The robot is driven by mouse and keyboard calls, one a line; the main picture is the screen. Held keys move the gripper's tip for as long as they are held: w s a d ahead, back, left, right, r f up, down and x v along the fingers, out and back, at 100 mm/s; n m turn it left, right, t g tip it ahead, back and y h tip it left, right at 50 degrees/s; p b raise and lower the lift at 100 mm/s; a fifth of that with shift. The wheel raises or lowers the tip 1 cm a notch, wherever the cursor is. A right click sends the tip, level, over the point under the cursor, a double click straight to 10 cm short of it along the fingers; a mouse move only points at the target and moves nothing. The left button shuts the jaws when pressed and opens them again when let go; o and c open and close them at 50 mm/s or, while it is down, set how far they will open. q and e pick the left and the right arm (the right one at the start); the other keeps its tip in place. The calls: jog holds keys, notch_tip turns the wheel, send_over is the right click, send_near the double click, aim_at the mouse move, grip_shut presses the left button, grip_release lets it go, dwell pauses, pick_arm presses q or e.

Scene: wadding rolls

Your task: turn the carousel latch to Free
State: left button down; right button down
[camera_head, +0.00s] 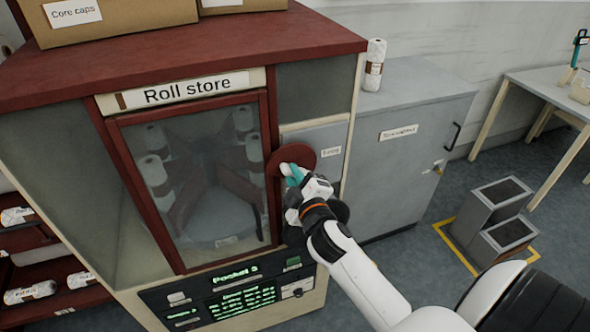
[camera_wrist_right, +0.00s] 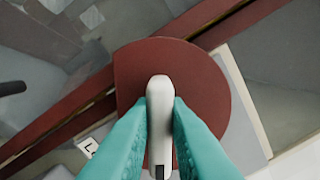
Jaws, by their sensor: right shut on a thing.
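The latch is a white lever (camera_wrist_right: 160,92) on a dark red round plate (camera_wrist_right: 195,85), just right of the Roll store's glass door (camera_head: 200,185). The plate also shows in the head view (camera_head: 318,160). My right gripper (camera_head: 291,178) is shut on the lever, with one teal finger (camera_wrist_right: 125,140) on each side of it. The fingers and wrist hide part of the lever and plate. A small label (camera_wrist_right: 88,147) near the plate is only partly legible. My left gripper is not in view.
A control panel (camera_head: 240,296) with green text reading Pocket 3 is below the door. A grey cabinet (camera_head: 410,140) with a white roll (camera_head: 375,66) on top stands to the right. Grey steps (camera_head: 495,220) stand on the floor further right. Boxes sit on the store's top.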

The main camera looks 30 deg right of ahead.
jog(key=n+p, duration=0.1)
jog(key=n, duration=0.2)
jog(key=shift+n, duration=0.3)
jog(key=shift+a+f+n+p, duration=0.15)
jog(key=shift+n+p, duration=0.15)
jog(key=shift+n, duration=0.4)
jog(key=shift+d+f+n+p, duration=0.1)
jog(key=shift+n+p, duration=0.15)
jog(key=shift+n, duration=0.45)
jog(key=c, duration=1.4)
grip_release()
jog(key=shift+f, duration=0.1)
jog(key=b+v, duration=0.3)
jog(key=v, duration=0.9)
jog(key=shift+b, duration=0.35)
